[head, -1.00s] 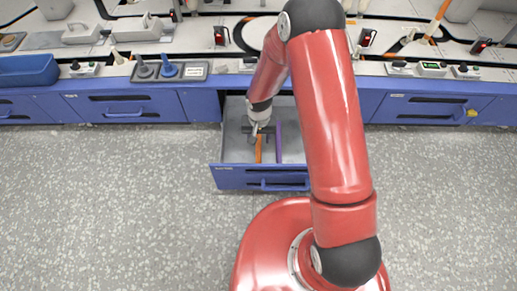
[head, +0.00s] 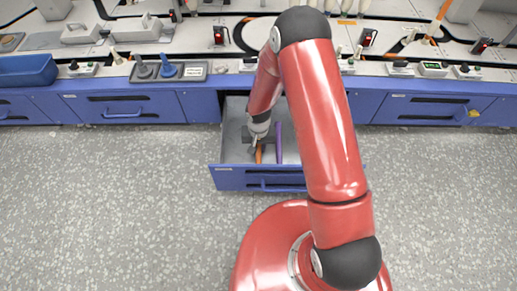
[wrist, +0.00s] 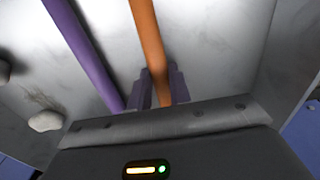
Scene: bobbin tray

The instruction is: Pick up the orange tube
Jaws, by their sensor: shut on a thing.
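The orange tube (head: 258,154) lies in the open blue drawer, and its front end shows below my gripper (head: 254,145) in the head view. In the wrist view the orange tube (wrist: 149,40) runs down between the two fingers of my gripper (wrist: 162,90), which are shut on it. A purple tube (head: 279,143) lies in the drawer to the right of the orange one. In the wrist view the purple tube (wrist: 84,52) is to the left, apart from the fingers. My wrist hides part of the orange tube in the head view.
The drawer (head: 236,178) has raised walls around the tubes, and its grey floor is mostly bare. Blue cabinets (head: 140,107) stand on both sides under a bench. A blue bin (head: 27,70) and a tray with two spools (head: 168,71) stand on the bench. Pale lumps (wrist: 45,121) show in the wrist view.

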